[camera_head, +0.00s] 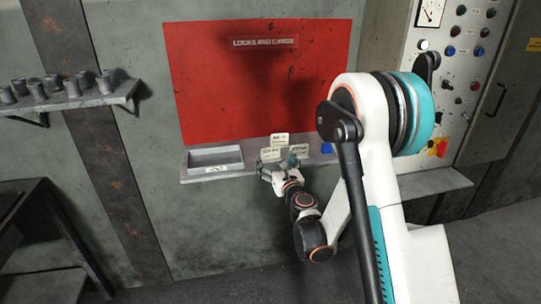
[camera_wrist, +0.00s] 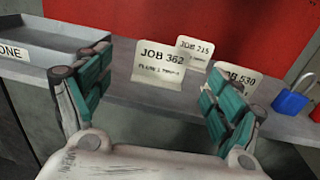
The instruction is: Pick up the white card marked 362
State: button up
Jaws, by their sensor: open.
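The white card marked JOB 362 (camera_wrist: 159,64) stands upright on the grey shelf in the wrist view, in front of my gripper and between its fingers as seen there. My gripper (camera_wrist: 158,98) is open and empty, its teal finger pads apart. In the head view the card (camera_head: 270,155) shows small at the shelf's front, beside my gripper (camera_head: 279,172). The card marked JOB 215 (camera_wrist: 194,52) stands behind it to the right. The card marked JOB 530 (camera_wrist: 238,77) stands further right, partly hidden by my right finger.
A grey tray (camera_head: 215,158) sits on the shelf to the left; its label ends in "ONE". A blue padlock (camera_wrist: 290,101) lies right of the cards. The red board (camera_head: 255,85) rises behind the shelf (camera_wrist: 190,99). A control panel (camera_head: 455,75) stands at right.

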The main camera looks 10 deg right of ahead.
aim_at(271, 151)
jog(key=shift+w+r+b, duration=0.15)
jog(key=shift+w+b, duration=0.85)
jog(key=shift+w, duration=1.8)
jog(key=c, duration=1)
